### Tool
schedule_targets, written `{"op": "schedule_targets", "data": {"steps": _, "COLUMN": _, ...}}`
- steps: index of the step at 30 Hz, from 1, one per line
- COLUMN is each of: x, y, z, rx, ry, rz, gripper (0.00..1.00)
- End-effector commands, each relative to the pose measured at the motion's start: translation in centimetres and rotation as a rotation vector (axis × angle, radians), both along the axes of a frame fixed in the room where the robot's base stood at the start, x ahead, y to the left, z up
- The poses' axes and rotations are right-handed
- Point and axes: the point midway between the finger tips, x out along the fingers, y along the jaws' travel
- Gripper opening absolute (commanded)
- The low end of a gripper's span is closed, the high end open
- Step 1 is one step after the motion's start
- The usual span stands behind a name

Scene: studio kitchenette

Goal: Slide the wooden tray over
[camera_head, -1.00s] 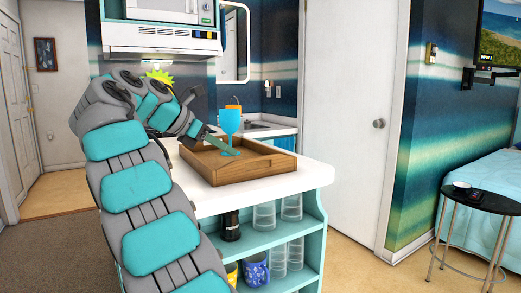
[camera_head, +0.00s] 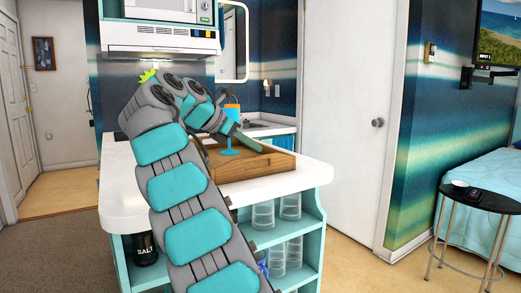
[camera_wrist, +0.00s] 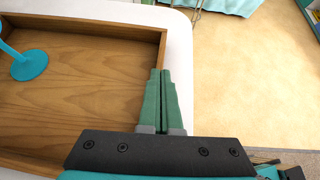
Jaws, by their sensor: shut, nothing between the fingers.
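The wooden tray (camera_head: 258,168) lies on the white counter, its left part hidden behind my arm in the head view. Its bare floor (camera_wrist: 85,90) and right-hand wall show in the wrist view. A blue goblet stands upright inside it; its foot (camera_head: 229,152) shows beside my arm, and the foot also shows at the left of the wrist view (camera_wrist: 30,66). My gripper (camera_head: 259,147) is shut and empty, above the tray in the head view. In the wrist view its fingertips (camera_wrist: 160,73) overlap the tray's right-hand wall; I cannot tell whether they touch it.
The white countertop (camera_head: 125,190) is bare at the left and along the front edge. Clear glasses (camera_head: 264,214) and a salt container (camera_head: 145,249) stand on shelves below. A sink (camera_head: 258,128) lies behind. A round black side table (camera_head: 485,200) stands far right.

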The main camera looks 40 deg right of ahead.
Motion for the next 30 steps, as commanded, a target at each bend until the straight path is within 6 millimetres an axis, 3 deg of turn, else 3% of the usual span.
{"op": "schedule_targets", "data": {"steps": 6, "x": -0.6, "y": -3.0, "z": 0.0, "rx": -0.001, "ry": -0.001, "rz": -0.001, "gripper": 0.00}}
{"op": "schedule_targets", "data": {"steps": 30, "x": -0.4, "y": -2.7, "z": -1.8, "rx": 0.003, "ry": 0.001, "rz": 0.003, "gripper": 0.00}}
